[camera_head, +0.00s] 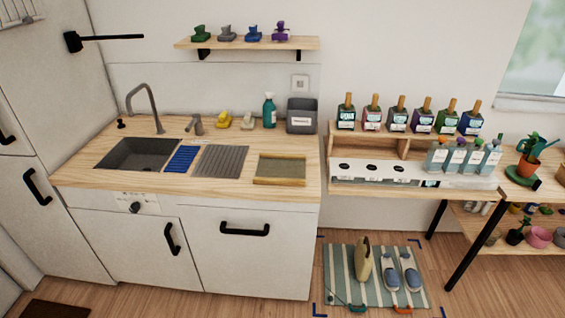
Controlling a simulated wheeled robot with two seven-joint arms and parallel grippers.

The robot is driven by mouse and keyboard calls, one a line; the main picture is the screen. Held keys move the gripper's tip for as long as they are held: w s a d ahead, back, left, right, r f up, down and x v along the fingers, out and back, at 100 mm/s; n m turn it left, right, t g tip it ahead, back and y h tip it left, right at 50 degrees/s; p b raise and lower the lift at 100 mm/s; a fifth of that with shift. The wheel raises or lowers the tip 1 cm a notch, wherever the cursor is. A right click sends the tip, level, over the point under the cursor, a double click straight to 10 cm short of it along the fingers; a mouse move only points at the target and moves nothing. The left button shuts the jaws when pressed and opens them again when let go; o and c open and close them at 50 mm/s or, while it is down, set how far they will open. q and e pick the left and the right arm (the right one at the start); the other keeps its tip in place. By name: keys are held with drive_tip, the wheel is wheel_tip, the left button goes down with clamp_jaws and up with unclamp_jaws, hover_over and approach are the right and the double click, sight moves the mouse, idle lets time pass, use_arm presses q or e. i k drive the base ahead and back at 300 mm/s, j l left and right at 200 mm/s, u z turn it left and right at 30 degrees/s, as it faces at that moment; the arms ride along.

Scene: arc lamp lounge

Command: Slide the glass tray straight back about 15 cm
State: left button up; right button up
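A flat rectangular tray (281,181) with a light wooden rim and a dull grey-olive, possibly glass, middle lies on the right part of the wooden counter. Its front edge is a little back from the counter's front edge. It looks empty. No other tray-like piece with a glass look is clear in view. Neither of my grippers shows in the head view.
Behind the tray is bare counter (262,141), then a grey bin (302,119) and a teal spray bottle (269,112) near the wall. A ribbed grey mat (221,161) lies to its left, beside a blue rack (182,159) and sink (139,154).

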sight(273, 168)
drive_tip(key=i+l+u, duration=0.4)
drive_tip(key=l, duration=0.25)
drive_tip(key=l+u, duration=0.2)
drive_tip(key=l, duration=0.15)
drive_tip(key=i+l+u, duration=0.2)
drive_tip(key=l, duration=0.2)
